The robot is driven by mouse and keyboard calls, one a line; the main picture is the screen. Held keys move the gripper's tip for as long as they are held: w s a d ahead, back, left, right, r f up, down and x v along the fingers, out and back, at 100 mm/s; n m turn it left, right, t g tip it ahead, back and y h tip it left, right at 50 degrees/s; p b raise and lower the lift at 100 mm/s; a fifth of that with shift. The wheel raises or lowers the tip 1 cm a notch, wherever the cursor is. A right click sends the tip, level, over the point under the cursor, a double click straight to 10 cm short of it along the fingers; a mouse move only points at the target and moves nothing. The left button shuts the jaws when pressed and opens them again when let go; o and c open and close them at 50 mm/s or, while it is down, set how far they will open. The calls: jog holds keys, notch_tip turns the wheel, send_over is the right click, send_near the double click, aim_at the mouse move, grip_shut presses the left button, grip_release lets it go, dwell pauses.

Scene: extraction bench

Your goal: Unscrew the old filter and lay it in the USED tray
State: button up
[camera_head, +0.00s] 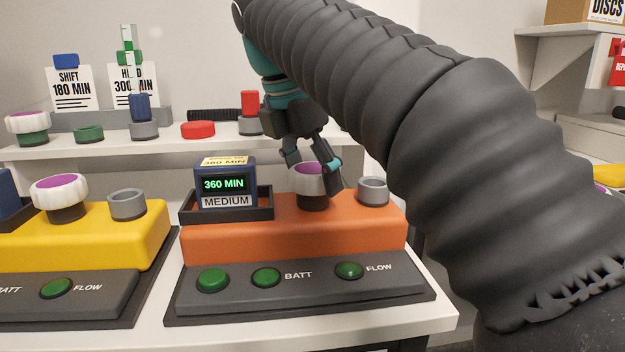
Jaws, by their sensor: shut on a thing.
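The filter (308,184) is a white knobbed cap with a purple top. It sits upright on a dark round mount on the orange unit (230,245). My gripper (314,174) comes down from above with its fingers on either side of the filter's cap and is shut on it. The fingers partly cover the cap. I see no tray labelled USED in this view.
A dark blue timer block (225,185) reading 360 MIN, MEDIUM stands left of the filter in a black holder. A grey cup-like port (373,191) is close on the right. A yellow unit (140,235) with a similar filter (60,193) stands left. The shelf behind holds several small parts.

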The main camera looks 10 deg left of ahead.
jog(key=n, duration=0.2)
jog(key=n+y, duration=0.1)
jog(key=n, duration=0.2)
jog(key=shift+n+t+y, duration=0.3)
jog(key=shift+t, duration=0.1)
jog(key=n, duration=0.3)
jog(key=n+y, duration=0.1)
jog(key=n, duration=0.2)
jog(key=shift+y, duration=0.3)
jog(key=o, duration=1.3)
jog(key=shift+m, duration=0.3)
